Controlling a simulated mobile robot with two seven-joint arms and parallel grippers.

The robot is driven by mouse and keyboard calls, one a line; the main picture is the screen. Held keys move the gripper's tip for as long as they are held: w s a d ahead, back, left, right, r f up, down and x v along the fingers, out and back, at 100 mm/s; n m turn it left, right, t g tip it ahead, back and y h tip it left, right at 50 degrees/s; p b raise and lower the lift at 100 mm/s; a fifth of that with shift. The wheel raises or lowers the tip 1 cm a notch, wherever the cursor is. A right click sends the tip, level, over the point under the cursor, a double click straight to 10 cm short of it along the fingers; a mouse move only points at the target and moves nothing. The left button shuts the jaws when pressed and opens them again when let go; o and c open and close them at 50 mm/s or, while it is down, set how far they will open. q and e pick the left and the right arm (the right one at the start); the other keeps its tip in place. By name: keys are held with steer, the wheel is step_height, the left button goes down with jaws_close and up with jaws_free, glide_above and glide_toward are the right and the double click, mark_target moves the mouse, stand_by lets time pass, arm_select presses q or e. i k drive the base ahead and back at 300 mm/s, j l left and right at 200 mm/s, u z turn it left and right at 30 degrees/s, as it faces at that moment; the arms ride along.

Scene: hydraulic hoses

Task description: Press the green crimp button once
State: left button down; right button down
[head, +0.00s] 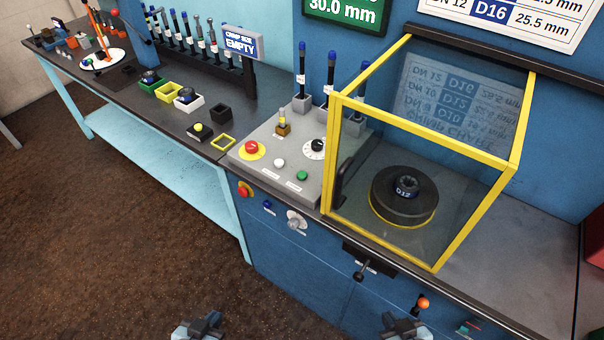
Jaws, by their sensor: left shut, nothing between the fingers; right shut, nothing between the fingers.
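The green button (302,175) sits on the sloped grey control panel (262,170), near its front right corner. A white button (279,163) is to its left. A red mushroom button on a yellow disc (251,148) and a black-and-white dial (315,148) are on the same panel. My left gripper (200,326) is shut and empty at the bottom edge, well below and left of the panel. My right gripper (408,327) is shut and empty at the bottom edge, in front of the blue cabinet. Neither gripper touches anything.
A yellow-framed clear guard (430,128) encloses a round black die head (404,196) marked D12, right beside the panel. Upright blue-capped tools (302,75) stand behind the panel. A lever (361,270) and an orange knob (423,302) stick out from the cabinet front.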

mark_target(301, 175)
steer(key=i+j+z, duration=0.15)
steer(key=j, duration=0.3)
steer(key=i+j+z, duration=0.15)
steer(key=j, duration=0.3)
steer(key=i+j+z, duration=0.2)
steer(key=j, duration=0.3)
steer(key=j+z, duration=0.15)
steer(key=j, duration=0.35)
